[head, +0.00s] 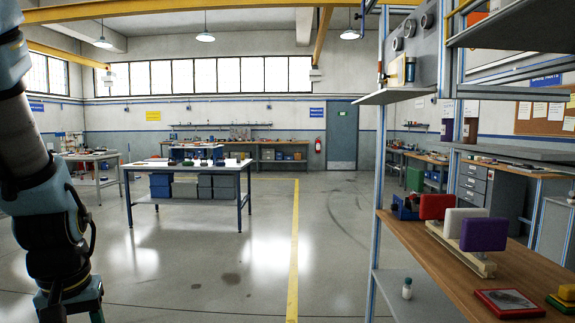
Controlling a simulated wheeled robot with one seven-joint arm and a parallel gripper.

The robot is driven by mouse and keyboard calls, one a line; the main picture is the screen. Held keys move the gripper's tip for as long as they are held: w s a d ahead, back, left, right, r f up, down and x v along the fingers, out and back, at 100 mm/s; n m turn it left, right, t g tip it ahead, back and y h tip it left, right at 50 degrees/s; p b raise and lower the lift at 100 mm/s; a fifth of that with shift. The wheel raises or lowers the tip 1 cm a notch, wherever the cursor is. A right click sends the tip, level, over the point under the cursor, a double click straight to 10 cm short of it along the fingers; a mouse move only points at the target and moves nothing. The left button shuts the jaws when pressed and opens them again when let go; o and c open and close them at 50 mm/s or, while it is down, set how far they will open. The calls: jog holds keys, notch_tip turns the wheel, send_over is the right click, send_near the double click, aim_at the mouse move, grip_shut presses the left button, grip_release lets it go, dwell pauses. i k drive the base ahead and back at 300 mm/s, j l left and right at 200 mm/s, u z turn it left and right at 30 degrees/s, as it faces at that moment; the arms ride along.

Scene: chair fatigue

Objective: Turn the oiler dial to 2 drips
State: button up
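A grey panel (424,40) with several round gauges (410,28) stands at the upper right, above a small grey shelf (392,97). A small upright piece with an amber part and a dark blue part (381,74) sits at the panel's left edge; it may be the oiler, but it is too small to tell. A pale yellowish block (398,71) is beside it. No dial marks or drip numbers are readable. My arm hangs down the left edge, far from the panel. Its lower end runs off the bottom, and my gripper's fingers are out of view.
A wooden bench (425,240) at the right holds red, white and purple pads on a stand (462,252) and a red-framed plate (509,302). A small white bottle (407,289) stands on a lower shelf. A blue-legged table (183,170) is mid-room. The floor between is clear.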

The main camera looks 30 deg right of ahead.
aim_at(426, 20)
jog(key=i+l+z, duration=0.15)
jog(key=i+z, duration=0.25)
jog(key=i+l+z, duration=0.1)
jog(key=i+z, duration=0.15)
jog(key=z, duration=0.15)
jog(key=i+z, duration=0.4)
jog(key=i+j+z, duration=0.2)
jog(key=z, duration=0.15)
jog(key=i, duration=0.1)
